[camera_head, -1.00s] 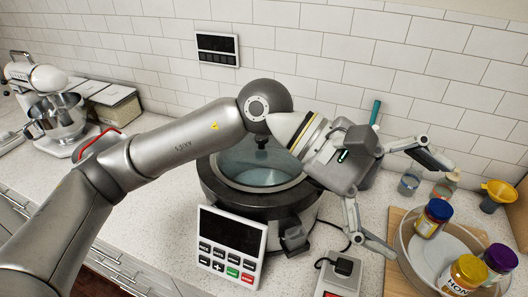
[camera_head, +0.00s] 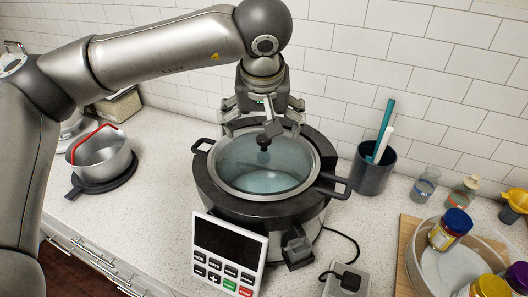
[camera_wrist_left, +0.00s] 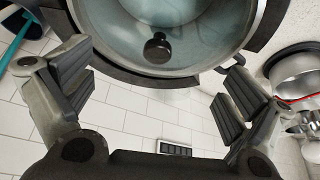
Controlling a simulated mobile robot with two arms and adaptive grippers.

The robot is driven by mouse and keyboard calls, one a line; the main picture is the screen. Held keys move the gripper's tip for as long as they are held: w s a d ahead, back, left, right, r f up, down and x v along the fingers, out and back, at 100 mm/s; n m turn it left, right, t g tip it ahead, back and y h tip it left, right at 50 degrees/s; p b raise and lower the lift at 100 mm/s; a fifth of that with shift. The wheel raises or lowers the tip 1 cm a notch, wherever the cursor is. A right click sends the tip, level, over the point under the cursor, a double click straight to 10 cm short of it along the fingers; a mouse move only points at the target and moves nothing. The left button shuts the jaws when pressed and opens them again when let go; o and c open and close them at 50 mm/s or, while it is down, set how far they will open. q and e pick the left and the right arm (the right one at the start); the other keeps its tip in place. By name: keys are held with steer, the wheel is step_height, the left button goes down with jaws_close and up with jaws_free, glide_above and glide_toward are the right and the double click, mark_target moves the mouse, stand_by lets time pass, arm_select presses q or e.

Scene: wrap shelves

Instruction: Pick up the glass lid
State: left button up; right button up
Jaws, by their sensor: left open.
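The glass lid (camera_head: 245,178) is a round clear disc with a dark knob (camera_head: 264,142) in its middle. It lies on a pot in a dark round cooker (camera_head: 262,208) with side handles. In the left wrist view the lid (camera_wrist_left: 205,22) shows at the top, with its black knob (camera_wrist_left: 158,48) near the middle. My left gripper (camera_head: 262,128) points down at the back of the lid, close to the knob. Its fingers are spread wide and hold nothing; in the left wrist view the gripper (camera_wrist_left: 160,95) has the knob beyond and between its fingers. My right gripper is not in view.
A control panel (camera_head: 228,252) stands in front of the cooker. A steel pot with a red handle (camera_head: 103,155) is at left. A dark cup with utensils (camera_head: 370,172) stands at right, near a round tray with jars (camera_head: 412,262). White counter lies between.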

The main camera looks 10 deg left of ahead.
mark_target(263, 138)
arm_select(q)
steer(key=shift+w+f, duration=0.2)
steer(key=shift+f, duration=0.15)
steer(key=shift+w+a+f+p, duration=0.15)
steer(key=shift+w+f+p, duration=0.1)
steer(key=shift+f+p, duration=0.25)
steer(key=p+x, duration=0.2)
steer(key=x, duration=0.1)
steer(key=shift+w, duration=0.1)
steer(key=shift+w+a+f, duration=0.1)
steer(key=shift+w+f, duration=0.15)
steer(key=shift+f, duration=0.3)
steer(key=shift+s, duration=0.15)
steer(key=c, duration=1.6)
jaws_close()
